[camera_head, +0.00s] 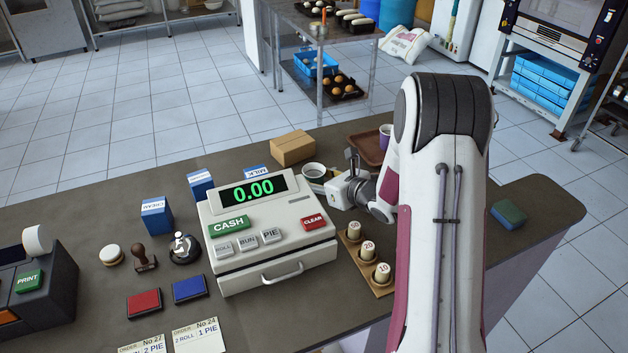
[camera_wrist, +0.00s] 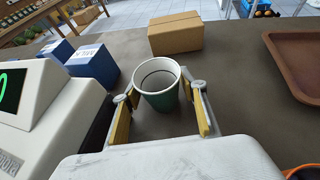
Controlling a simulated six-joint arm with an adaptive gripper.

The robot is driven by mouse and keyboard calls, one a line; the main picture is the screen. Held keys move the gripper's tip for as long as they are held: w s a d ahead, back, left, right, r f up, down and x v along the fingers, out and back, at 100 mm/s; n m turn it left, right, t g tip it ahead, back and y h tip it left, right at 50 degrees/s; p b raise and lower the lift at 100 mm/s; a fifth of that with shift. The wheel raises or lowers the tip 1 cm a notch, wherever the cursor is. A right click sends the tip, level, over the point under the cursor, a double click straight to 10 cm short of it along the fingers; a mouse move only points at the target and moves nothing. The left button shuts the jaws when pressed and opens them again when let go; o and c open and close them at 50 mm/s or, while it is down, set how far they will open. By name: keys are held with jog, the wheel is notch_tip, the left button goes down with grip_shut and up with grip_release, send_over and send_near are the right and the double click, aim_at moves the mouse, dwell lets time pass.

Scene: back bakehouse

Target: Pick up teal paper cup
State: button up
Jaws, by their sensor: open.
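The teal paper cup (camera_wrist: 157,101) stands upright on the counter with its white rim up; it looks empty. In the wrist view it is between the two yellow-padded fingers of my gripper (camera_wrist: 160,117), near their tips. The fingers are open, with a gap showing beside the cup on each side. In the head view the cup (camera_head: 314,172) stands behind the cash register, and my gripper (camera_head: 328,186) reaches to it from the right. My arm and the register hide part of this area.
The cash register (camera_head: 265,226) is close on the left. A cardboard box (camera_head: 293,148) stands behind the cup. A brown tray (camera_head: 366,147) with a purple cup (camera_head: 385,137) lies to the right. Blue milk boxes (camera_wrist: 94,66) stand left of the cup.

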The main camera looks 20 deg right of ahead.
dwell(0.3)
jog(key=c, duration=0.4)
jog(key=shift+r, duration=0.2)
notch_tip(320, 180, up, 10)
jog(key=shift+f, duration=0.15)
dwell(0.6)
jog(key=shift+a+f, duration=0.1)
dwell(0.5)
